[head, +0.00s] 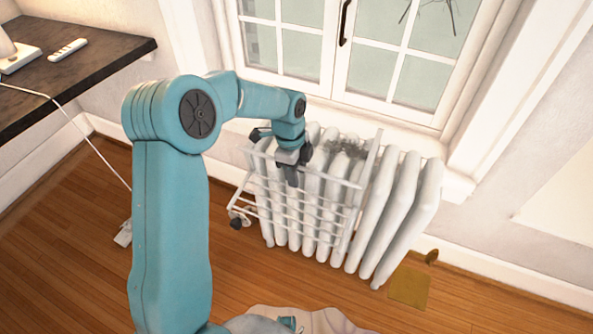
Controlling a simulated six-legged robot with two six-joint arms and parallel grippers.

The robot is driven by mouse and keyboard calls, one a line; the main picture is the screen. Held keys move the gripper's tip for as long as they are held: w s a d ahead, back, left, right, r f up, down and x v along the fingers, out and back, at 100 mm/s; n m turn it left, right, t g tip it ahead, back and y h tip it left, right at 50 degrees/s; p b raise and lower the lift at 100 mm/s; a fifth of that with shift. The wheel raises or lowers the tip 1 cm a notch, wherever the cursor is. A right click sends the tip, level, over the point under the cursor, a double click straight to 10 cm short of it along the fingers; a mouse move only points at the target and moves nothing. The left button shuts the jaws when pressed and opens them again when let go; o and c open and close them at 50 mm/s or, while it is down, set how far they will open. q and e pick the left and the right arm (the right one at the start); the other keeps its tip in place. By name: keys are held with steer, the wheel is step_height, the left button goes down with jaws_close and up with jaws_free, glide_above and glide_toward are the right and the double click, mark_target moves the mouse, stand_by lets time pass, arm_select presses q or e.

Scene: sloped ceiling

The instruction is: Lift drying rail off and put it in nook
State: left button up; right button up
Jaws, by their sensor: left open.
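The drying rail (313,211) is a white wire rack with several thin bars. It hangs on the front of the white ribbed radiator (411,217) under the window. My left gripper (293,170) is open at the upper part of the rail, with its dark fingers close to the top bars. I cannot tell whether a bar lies between the fingers or whether they touch it. My wrist hides part of the rail's top edge. My right gripper is not in view. No place shows clearly as the nook.
A dark shelf (85,75) with a white remote (67,49) is at upper left, with a white cable hanging below it. A brown-gold square (409,287) lies on the floor right of the radiator. A dark knob (237,223) sits at the radiator's lower left.

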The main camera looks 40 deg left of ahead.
arm_select(q)
jaws_close()
steer(key=shift+w+r+p, duration=0.1)
steer(key=shift+r+p, duration=2.05)
steer(key=shift+r, duration=0.65)
